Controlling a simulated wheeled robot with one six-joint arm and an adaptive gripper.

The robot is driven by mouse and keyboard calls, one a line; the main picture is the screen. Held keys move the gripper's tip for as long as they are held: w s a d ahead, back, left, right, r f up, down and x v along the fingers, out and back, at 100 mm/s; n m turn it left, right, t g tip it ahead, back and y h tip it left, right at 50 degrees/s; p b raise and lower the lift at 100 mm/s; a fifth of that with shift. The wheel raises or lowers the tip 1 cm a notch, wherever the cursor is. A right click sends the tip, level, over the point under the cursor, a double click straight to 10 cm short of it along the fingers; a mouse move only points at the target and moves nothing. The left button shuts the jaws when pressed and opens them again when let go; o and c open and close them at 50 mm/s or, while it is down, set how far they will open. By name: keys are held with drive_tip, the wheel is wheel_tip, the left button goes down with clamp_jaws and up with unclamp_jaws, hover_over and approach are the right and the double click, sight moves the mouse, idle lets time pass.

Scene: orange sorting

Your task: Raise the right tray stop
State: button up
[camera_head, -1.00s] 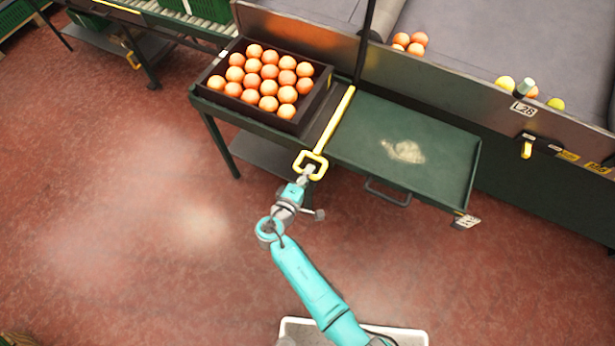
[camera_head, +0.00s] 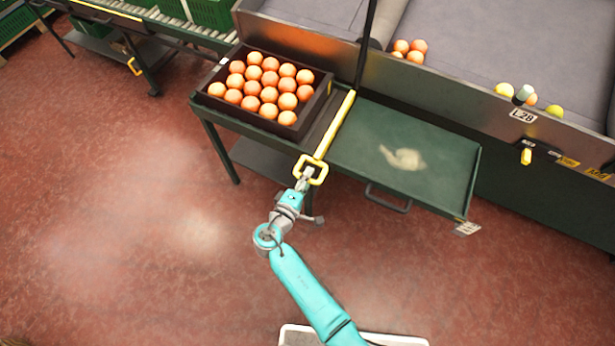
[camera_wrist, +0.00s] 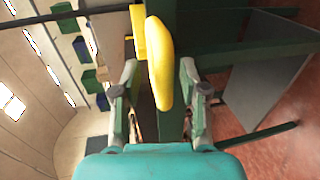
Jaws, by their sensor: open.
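The tray stop is a yellow bar (camera_head: 336,122) with a loop handle (camera_head: 298,167) at its near end. It lies along the seam between the crate stand and the green tray (camera_head: 450,160). My gripper (camera_head: 307,178) is at the loop, on its near side. In the wrist view the yellow handle (camera_wrist: 160,62) stands between the two spread fingers of my gripper (camera_wrist: 160,100), with space visible on both sides. Whether a finger touches it I cannot tell.
A dark crate (camera_head: 212,100) of oranges stands left of the bar. The green tray holds only a pale patch and has a front handle (camera_head: 388,198). A dark upright post (camera_head: 366,40) rises behind the bar. A belt with some fruit runs behind.

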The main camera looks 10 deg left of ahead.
drive_tip(key=v, duration=1.1)
drive_tip(key=shift+s, duration=0.2)
drive_tip(key=s+d+f+m+g+y, duration=0.15)
drive_tip(key=s+d+f, duration=0.3)
drive_tip(key=d, duration=0.45)
drive_tip(key=s+d+f+g+y, duration=0.25)
drive_tip(key=d+f, duration=0.25)
drive_tip(key=d, duration=0.3)
drive_tip(key=s+d+r+m+y, duration=0.25)
drive_tip(key=s+d, duration=0.35)
drive_tip(key=s, duration=0.4)
drive_tip(key=s+d+r+m+t, duration=0.1)
drive_tip(key=s+r+m, duration=0.2)
drive_tip(key=r, duration=0.5)
drive_tip(key=s+d+r+m+t, duration=0.2)
drive_tip(key=s+r, duration=0.3)
drive_tip(key=r, duration=0.3)
drive_tip(key=s+d+r+m+t+h, duration=0.1)
drive_tip(key=s+r+m, duration=0.2)
drive_tip(key=r, duration=0.6)
drive_tip(key=shift+s+d+m, duration=0.15)
drive_tip(key=shift+s+m, duration=0.25)
drive_tip(key=shift+m, duration=0.6)
